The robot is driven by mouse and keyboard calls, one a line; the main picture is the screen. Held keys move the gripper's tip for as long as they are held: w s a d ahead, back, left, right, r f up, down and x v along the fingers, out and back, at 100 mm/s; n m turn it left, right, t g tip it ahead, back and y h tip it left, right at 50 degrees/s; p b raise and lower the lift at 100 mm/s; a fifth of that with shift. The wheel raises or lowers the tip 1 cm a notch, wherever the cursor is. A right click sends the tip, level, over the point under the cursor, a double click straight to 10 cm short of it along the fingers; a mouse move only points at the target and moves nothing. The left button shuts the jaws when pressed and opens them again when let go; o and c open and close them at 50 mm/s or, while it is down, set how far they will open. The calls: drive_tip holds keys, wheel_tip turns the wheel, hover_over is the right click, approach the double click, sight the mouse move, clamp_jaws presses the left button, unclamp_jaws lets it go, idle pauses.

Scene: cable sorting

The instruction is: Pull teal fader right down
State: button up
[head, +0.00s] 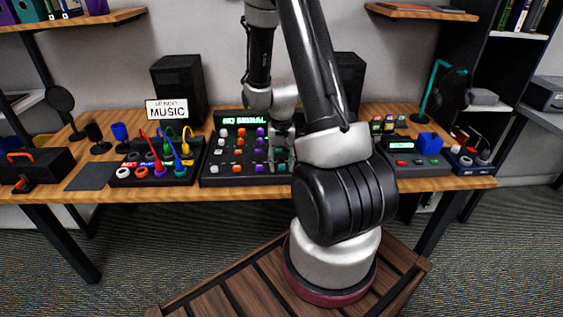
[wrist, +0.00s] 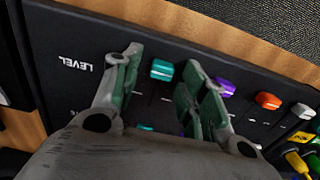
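In the wrist view, a teal fader cap (wrist: 162,70) stands on the black mixer panel (wrist: 75,85), near the panel edge bordering the wooden table. My gripper (wrist: 163,82) is open, with one green-padded finger on each side of this cap. Small gaps show between the cap and both fingers. A second teal piece (wrist: 146,127) is partly hidden at the gripper's palm.
Purple (wrist: 225,87), orange (wrist: 268,101) and white (wrist: 302,111) caps line up beside my right finger in the wrist view. A cable board (head: 128,178) stands left of the mixer. A device with a green display (head: 401,146) stands to its right.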

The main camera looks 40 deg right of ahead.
drive_tip(key=shift+r, duration=0.1)
wheel_tip(320, 180, up, 12)
idle(0.5)
idle(0.4)
drive_tip(key=s+a+r+n+t, duration=0.2)
drive_tip(key=s+a+r, duration=0.3)
drive_tip(key=s+r, duration=0.4)
drive_tip(key=s+a+r+n+t, duration=0.2)
drive_tip(key=s+a+r+n, duration=0.2)
drive_tip(key=s+r, duration=0.5)
drive_tip(key=shift+a+r+n, duration=0.4)
drive_tip(key=shift+a+r, duration=0.2)
drive_tip(key=shift+a, duration=0.05)
drive_tip(key=shift+d, duration=0.1)
idle(0.7)
